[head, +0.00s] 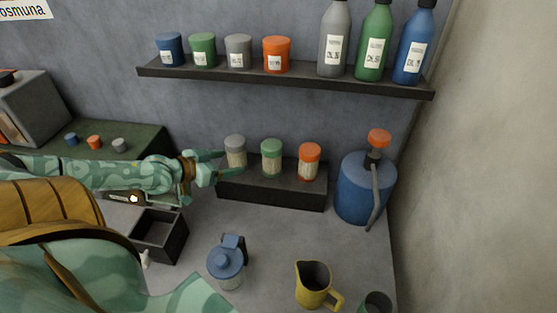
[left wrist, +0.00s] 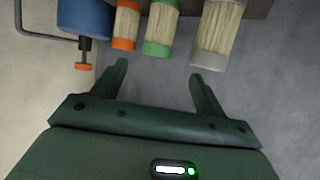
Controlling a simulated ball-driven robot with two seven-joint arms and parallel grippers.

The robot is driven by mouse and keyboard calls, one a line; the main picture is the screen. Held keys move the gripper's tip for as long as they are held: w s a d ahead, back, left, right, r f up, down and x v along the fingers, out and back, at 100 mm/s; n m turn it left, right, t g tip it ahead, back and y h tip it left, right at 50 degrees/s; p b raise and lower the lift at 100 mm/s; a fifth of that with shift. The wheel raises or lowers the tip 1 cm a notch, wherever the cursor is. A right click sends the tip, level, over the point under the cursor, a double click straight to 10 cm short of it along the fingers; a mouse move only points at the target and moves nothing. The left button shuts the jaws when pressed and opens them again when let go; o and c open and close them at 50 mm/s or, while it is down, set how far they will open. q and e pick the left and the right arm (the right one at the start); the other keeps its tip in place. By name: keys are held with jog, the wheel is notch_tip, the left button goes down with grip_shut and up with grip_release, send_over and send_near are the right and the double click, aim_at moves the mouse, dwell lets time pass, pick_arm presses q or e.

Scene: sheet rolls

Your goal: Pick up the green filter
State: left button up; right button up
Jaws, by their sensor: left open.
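The green filter (head: 271,160) is a pale pleated cylinder with green end caps. It stands between a grey filter (head: 236,153) and an orange filter (head: 308,163). My left gripper (head: 221,164) is open and empty, beside the grey filter in the head view. In the left wrist view, the green filter (left wrist: 161,29) lies beyond the gap between the open fingertips (left wrist: 159,67), apart from them. The grey filter (left wrist: 217,33) is to its right and the orange filter (left wrist: 126,26) to its left. My right gripper is not in view.
The filters stand on a low dark block (head: 270,188). A blue canister (head: 362,190) stands right of it. A shelf (head: 290,78) with jars and bottles hangs above. A dark open box (head: 158,236), a blue lidded container (head: 226,264) and a yellow jug (head: 312,288) stand in front.

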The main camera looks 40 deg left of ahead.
aim_at(264, 156)
pick_arm(q)
jog(key=b+x, duration=0.2)
jog(key=x, duration=0.1)
jog(key=b+x, duration=0.3)
jog(key=x, duration=0.1)
jog(key=b+x, duration=0.2)
jog(key=x, duration=0.1)
jog(key=shift+w+f+b, duration=0.2)
jog(key=shift+f+b, duration=0.1)
jog(key=shift+f, duration=0.2)
jog(key=shift+w+d+f+b, duration=0.1)
jog(key=shift+w+b, duration=0.35)
jog(key=shift+w, duration=0.2)
jog(key=b+x, duration=0.3)
jog(key=x, duration=0.2)
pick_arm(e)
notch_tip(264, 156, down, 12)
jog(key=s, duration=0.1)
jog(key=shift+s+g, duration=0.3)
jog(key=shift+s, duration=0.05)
pick_arm(q)
jog(key=c, duration=0.9)
jog(key=shift+r, duration=0.25)
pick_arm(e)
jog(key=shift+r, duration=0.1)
